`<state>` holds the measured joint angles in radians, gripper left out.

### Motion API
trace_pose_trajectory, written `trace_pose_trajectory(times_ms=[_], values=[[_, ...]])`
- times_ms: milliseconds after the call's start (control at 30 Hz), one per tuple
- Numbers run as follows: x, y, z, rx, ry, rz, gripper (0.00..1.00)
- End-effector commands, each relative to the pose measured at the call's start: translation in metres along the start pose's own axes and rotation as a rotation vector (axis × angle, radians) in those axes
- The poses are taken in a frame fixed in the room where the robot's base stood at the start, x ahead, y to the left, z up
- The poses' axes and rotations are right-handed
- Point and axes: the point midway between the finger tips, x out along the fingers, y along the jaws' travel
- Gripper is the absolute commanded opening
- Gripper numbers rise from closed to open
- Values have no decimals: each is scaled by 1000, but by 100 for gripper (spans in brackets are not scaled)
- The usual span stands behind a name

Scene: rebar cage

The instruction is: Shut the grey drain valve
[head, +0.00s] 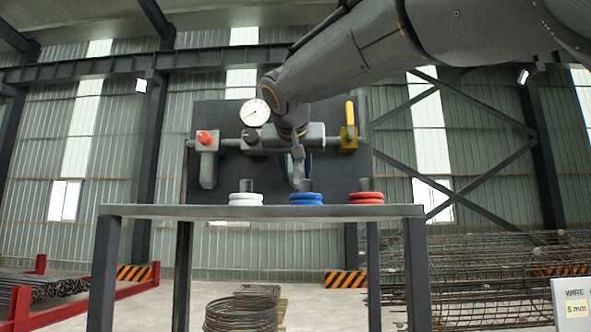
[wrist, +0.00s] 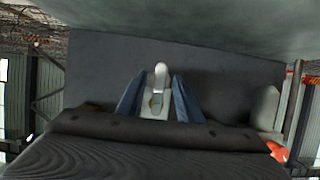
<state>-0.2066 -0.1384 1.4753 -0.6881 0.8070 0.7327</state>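The grey drain valve (head: 299,171) is on the dark panel in the head view, partly hidden behind my arm's end. In the wrist view its light grey lever (wrist: 161,76) stands between the two blue fingers of my gripper (wrist: 159,76). A narrow gap shows on each side of the lever, so the fingers are open around it and not visibly clamped. In the head view my gripper (head: 296,165) is in front of the panel, and its fingers are mostly hidden by the wrist and valve.
The panel (head: 225,115) also carries a red-knobbed valve (head: 205,138), a gauge (head: 255,113) and a yellow-handled valve (head: 350,127). On a table (head: 150,211) in front stand white (head: 246,199), blue (head: 306,199) and red (head: 366,198) ringed items. Rebar cages (head: 480,270) lie right.

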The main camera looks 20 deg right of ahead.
Motion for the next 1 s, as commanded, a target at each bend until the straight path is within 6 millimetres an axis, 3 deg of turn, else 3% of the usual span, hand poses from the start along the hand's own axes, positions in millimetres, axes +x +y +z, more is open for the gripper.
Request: trace_pose_trajectory(times_ms=[133, 300, 667, 1000], values=[[0, 0, 0, 0, 0, 0, 29], [0, 0, 0, 0, 0, 1, 1], [1, -1, 1, 33, 0, -13, 0], [2, -7, 2, 236, 2, -96, 0]])
